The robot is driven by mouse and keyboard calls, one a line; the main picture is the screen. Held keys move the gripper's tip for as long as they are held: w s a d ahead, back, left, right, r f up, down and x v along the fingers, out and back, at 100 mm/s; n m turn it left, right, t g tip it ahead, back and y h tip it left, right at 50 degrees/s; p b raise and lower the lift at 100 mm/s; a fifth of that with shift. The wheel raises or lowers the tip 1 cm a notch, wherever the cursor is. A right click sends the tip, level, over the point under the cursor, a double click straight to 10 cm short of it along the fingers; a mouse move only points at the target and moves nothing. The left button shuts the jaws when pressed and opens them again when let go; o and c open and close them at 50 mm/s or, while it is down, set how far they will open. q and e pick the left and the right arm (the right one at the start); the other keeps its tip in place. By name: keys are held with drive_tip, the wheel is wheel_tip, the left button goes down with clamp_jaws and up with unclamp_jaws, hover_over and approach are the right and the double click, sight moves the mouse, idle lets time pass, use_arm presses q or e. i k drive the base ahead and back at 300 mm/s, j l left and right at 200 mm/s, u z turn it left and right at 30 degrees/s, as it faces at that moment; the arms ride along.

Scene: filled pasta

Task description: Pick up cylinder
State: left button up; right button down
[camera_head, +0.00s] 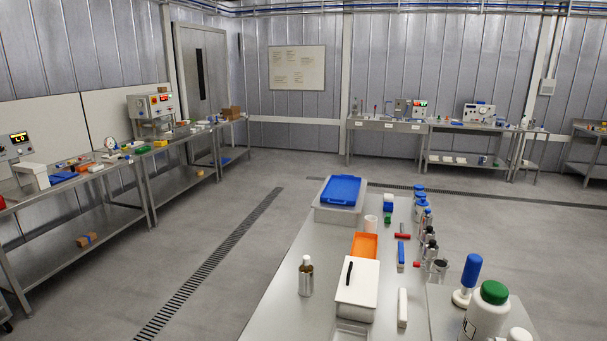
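Neither of my grippers is in view. Several cylinder-like things stand on the near steel table (275,307), and I cannot tell which one is the task's cylinder. A pale upright cylinder (370,223) stands behind the orange tray (364,246). A bottle with a white cap (306,278) stands alone at the left.
Side benches (75,185) line the left wall. The floor (210,240) left of the table is open.

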sight(305, 290)
drive_tip(key=i+l+u, duration=0.5)
drive_tip(key=i+l, duration=0.15)
drive_tip(key=i+l+u, duration=0.5)
drive_tip(key=l, duration=0.55)
drive_tip(key=i+l+u, duration=0.25)
drive_tip(key=l+u, duration=0.25)
drive_tip(key=l, duration=0.55)
drive_tip(key=l+u, duration=0.45)
drive_tip(key=l, duration=0.65)
drive_tip(key=l+u, duration=0.5)
drive_tip(key=l, duration=0.75)
drive_tip(key=k, duration=0.05)
